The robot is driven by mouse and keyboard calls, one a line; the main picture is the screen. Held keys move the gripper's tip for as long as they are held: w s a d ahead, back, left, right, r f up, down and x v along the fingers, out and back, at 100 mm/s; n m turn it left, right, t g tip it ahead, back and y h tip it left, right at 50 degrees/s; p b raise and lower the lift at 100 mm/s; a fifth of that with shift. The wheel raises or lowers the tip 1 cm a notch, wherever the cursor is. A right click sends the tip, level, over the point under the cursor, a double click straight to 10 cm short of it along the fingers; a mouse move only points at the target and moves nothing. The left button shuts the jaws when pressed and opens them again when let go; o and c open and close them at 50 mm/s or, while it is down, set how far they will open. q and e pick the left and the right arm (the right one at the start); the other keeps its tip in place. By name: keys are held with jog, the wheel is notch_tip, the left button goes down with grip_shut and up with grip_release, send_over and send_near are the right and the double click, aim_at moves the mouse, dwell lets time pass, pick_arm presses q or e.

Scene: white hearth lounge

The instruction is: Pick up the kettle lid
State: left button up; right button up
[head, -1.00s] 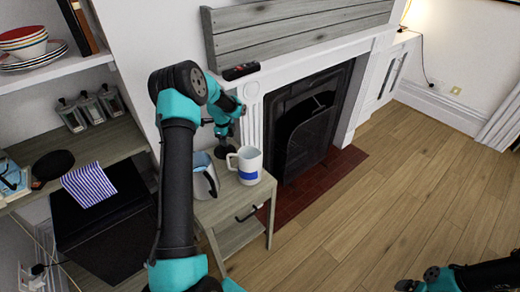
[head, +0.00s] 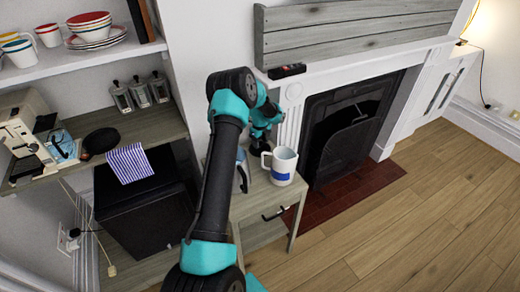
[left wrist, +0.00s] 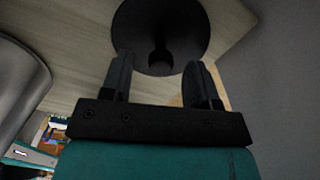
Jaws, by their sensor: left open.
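The kettle lid shows in the left wrist view as a black round disc (left wrist: 183,22) with a knob in its middle, lying on the wooden top of the small side table (head: 290,192). My left gripper (left wrist: 158,68) is open, with its fingers on either side of the knob; I cannot tell whether they touch it. In the head view my left gripper (head: 261,138) is small and low over the table's back, and the lid there is mostly hidden. The kettle (head: 242,170) is partly behind my left arm; a grey curved body (left wrist: 14,85) at the wrist view's left looks like it. My right gripper is out of view.
A white and blue mug (head: 283,165) stands on the table, right of the gripper. The fireplace (head: 345,130) is to the right, the wall behind.

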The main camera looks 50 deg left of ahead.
pick_arm(q)
jog(key=shift+f, duration=0.9)
jog(key=shift+c, duration=0.4)
jog(key=c, duration=0.9)
